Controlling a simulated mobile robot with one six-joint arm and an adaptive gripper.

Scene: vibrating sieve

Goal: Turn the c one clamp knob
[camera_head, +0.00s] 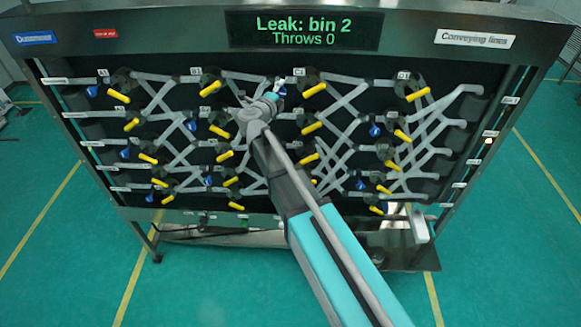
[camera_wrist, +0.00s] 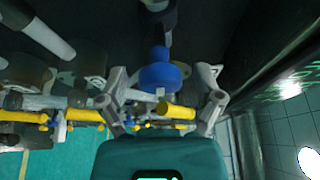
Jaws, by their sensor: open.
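In the head view, the C1 label (camera_head: 300,73) is on the panel's top row, with a yellow handle (camera_head: 314,90) just below and right of it. My gripper (camera_head: 279,88) is at the left side of this spot and partly hides what is there. In the wrist view, a blue knob (camera_wrist: 160,77) lies between the two fingers of my open gripper (camera_wrist: 163,85), with dark gaps at both sides. A yellow handle (camera_wrist: 176,111) shows just below the knob. I cannot tell whether any finger touches the knob.
The panel carries rows of grey pipes with several other yellow handles and blue knobs, including one at A1 (camera_head: 91,91). A display (camera_head: 303,31) above reads "Leak: bin 2, Throws 0". The green floor (camera_head: 500,260) in front is clear at the right.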

